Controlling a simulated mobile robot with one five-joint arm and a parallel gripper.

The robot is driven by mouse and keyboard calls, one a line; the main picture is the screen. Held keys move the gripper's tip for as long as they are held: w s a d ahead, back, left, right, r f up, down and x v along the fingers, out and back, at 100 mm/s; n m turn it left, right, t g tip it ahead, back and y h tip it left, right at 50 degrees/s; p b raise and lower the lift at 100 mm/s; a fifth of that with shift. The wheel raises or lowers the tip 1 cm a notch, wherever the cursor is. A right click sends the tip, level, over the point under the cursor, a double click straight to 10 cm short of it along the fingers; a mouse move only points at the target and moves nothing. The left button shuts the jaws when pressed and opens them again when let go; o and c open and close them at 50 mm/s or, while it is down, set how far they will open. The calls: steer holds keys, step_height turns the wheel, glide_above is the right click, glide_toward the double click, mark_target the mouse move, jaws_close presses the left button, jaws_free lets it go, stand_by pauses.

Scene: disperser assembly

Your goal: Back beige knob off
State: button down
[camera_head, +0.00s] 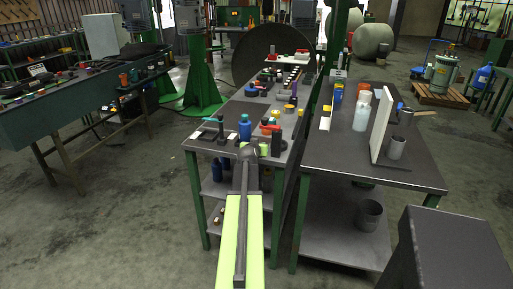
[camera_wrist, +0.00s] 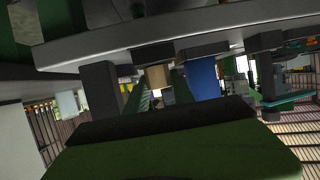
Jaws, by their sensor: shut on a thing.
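My gripper (camera_head: 262,147) is at the front edge of the middle workbench (camera_head: 228,141), at the end of my lime-green arm. It is small in the head view, and my arm's grey joint partly covers it. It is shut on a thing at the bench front. I cannot make out the beige knob clearly in the head view. A small beige block shows in the wrist view (camera_wrist: 158,77), under a grey edge; I cannot tell whether it is the knob. The contact between jaws and knob is hidden.
Blue bottles (camera_head: 245,127) and dark parts with red tops stand close to my gripper. The right bench (camera_head: 400,172) carries a white panel (camera_head: 382,125), a white bottle (camera_head: 361,113) and a grey cup (camera_head: 396,147). Open floor lies to the left.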

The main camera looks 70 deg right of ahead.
steer(key=n+t, duration=0.1)
steer(key=n+t+y, duration=0.1)
steer(key=n+t, duration=0.1)
steer(key=n+t+y, duration=0.1)
steer(key=t, duration=0.1)
steer(key=shift+s+d+n, duration=0.15)
steer(key=shift+s+n, duration=0.1)
steer(key=shift+n, duration=0.15)
steer(key=shift+w+f+n+t+y, duration=0.1)
steer(key=shift+n+t+y, duration=0.6)
steer(key=shift+n+t, duration=0.1)
steer(key=c, duration=1.1)
jaws_free()
steer(key=shift+w, duration=0.1)
